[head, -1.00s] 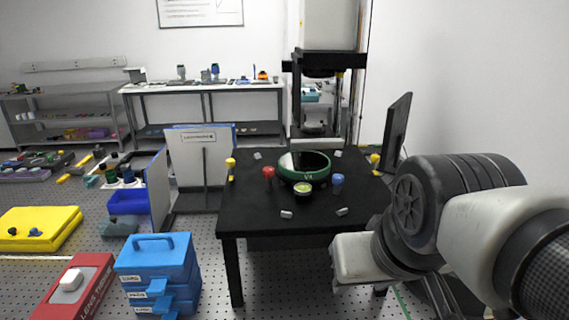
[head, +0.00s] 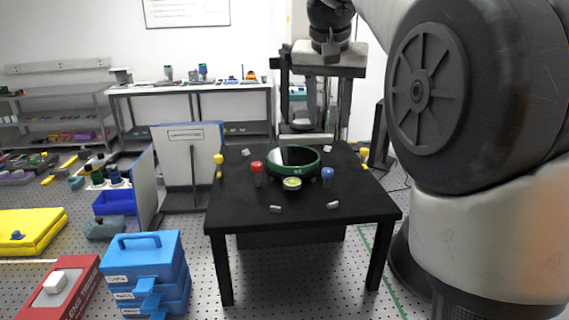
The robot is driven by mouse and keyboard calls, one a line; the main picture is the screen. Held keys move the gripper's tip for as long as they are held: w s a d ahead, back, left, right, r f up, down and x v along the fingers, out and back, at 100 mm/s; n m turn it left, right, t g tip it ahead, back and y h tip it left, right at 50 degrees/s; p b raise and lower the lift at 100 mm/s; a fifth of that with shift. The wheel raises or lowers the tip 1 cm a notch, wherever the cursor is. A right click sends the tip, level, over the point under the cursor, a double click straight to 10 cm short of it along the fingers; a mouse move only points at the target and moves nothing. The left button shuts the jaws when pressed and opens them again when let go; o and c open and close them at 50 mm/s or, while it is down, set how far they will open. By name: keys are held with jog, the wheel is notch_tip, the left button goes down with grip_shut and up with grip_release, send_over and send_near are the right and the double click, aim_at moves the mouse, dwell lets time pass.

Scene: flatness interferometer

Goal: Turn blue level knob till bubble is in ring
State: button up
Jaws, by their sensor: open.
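The blue level knob (head: 327,172) stands upright on the black table, just right of the dark green round instrument (head: 308,170). The small round bubble level (head: 292,184), yellow-green with a pale rim, sits at the front of that instrument. The bubble and ring are too small to tell apart. My gripper (head: 328,92) hangs high beyond the table's back half in the picture, well above the blue knob in the picture and apart from it. It is open and empty. Its fingers are hard to separate from the dark frame behind.
A red knob (head: 257,167) stands left of the instrument. Yellow knobs (head: 219,158) (head: 364,153) stand at the table's left and right edges. Small grey pieces lie on the black table (head: 240,207). Blue cases (head: 145,255) stand on the floor at left.

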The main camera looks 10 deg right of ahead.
send_near(328, 170)
jog(key=b+x, duration=0.1)
jog(key=x, duration=0.7)
jog(key=shift+f, duration=0.1)
jog(key=c, duration=1.1)
jog(key=shift+o, duration=0.2)
